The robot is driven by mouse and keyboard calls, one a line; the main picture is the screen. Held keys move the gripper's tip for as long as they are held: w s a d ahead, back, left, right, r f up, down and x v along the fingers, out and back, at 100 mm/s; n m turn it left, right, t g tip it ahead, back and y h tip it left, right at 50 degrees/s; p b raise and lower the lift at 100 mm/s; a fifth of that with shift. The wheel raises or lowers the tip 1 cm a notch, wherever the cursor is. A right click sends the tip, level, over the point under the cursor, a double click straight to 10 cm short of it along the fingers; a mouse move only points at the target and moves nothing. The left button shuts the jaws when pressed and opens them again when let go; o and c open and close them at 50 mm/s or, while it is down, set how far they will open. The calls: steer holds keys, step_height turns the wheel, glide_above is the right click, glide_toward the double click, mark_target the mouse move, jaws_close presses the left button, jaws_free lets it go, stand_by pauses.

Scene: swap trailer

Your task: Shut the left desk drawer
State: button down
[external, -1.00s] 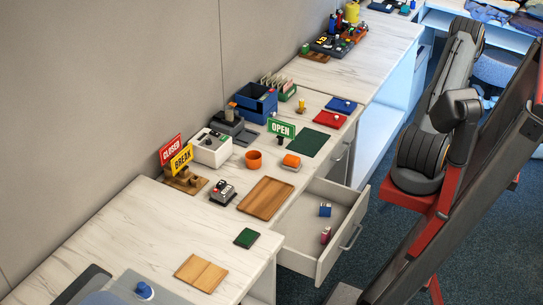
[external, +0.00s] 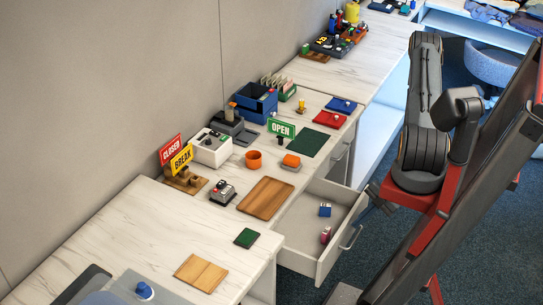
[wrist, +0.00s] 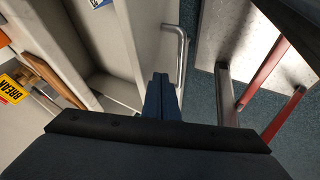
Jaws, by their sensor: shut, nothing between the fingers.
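The left desk drawer (external: 334,254) is pulled well out from under the desk in the external view. A blue item (external: 325,210) and a pink item (external: 325,235) lie inside it. My gripper (external: 372,197) is by the far end of the drawer front, partly hidden by my arm. In the wrist view my gripper (wrist: 160,92) has its dark fingers together and empty. They are close to the drawer front (wrist: 146,48) on its outer side, near the metal handle (wrist: 183,50). I cannot tell whether they touch it.
The desk top (external: 225,235) holds a wooden tray (external: 266,198), an orange cup (external: 254,159) and signs on stands. A second closed drawer front is beyond the open one.

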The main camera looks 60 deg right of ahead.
steer(key=shift+w, duration=0.35)
steer(key=w+b, duration=0.4)
steer(key=w, duration=1.5)
steer(key=shift+w, duration=0.4)
